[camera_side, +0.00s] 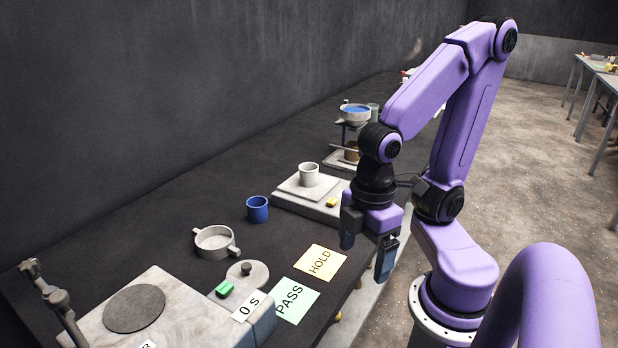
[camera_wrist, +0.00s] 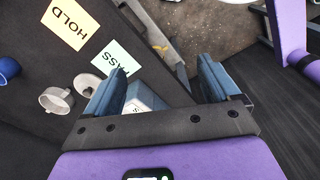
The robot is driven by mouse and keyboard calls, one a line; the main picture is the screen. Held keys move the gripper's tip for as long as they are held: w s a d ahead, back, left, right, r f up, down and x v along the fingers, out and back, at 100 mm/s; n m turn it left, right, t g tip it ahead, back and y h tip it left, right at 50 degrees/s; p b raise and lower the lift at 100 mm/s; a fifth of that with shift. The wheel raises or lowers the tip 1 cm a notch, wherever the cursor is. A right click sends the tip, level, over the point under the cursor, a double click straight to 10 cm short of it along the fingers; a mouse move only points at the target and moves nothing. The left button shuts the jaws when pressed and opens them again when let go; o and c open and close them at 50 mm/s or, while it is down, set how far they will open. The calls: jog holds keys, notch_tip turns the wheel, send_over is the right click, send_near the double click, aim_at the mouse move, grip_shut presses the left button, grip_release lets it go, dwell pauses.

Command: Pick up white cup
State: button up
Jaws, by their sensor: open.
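A white cup (camera_side: 309,174) stands upright on a square plate of a pale flat device near the middle of the bench in the side view. The wrist view does not show it. My gripper (camera_side: 366,252) hangs at the bench's front edge, to the right of the cup and nearer the camera. Its blue fingers are apart with nothing between them. In the wrist view my gripper (camera_wrist: 160,90) also shows wide open, above the bench edge and a pale block. The cup and gripper are well apart.
A blue cup (camera_side: 257,209), a grey two-handled pan (camera_side: 214,242) and a round lid (camera_side: 247,273) lie left of my gripper. HOLD (camera_side: 321,262) and PASS (camera_side: 292,300) cards lie flat. A pale machine (camera_side: 175,318) stands front left. A stand with a bowl (camera_side: 355,115) rises behind the cup.

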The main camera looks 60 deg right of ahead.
jog(key=w+d+f+n+t+h, duration=0.2)
jog(key=w+d+h, duration=0.4)
jog(key=w+d, duration=0.5)
jog(key=n+t+h, duration=0.4)
jog(key=n+h, duration=0.2)
jog(key=n, duration=0.3)
send_near(309, 168)
jog(key=shift+w+d+f+n+t, duration=0.3)
jog(key=shift+w+d+f, duration=0.2)
jog(key=shift+d, duration=0.25)
jog(key=shift+x, duration=2.6)
jog(key=shift+s+d, duration=0.1)
jog(key=shift+s, duration=0.05)
jog(key=c, duration=1.1)
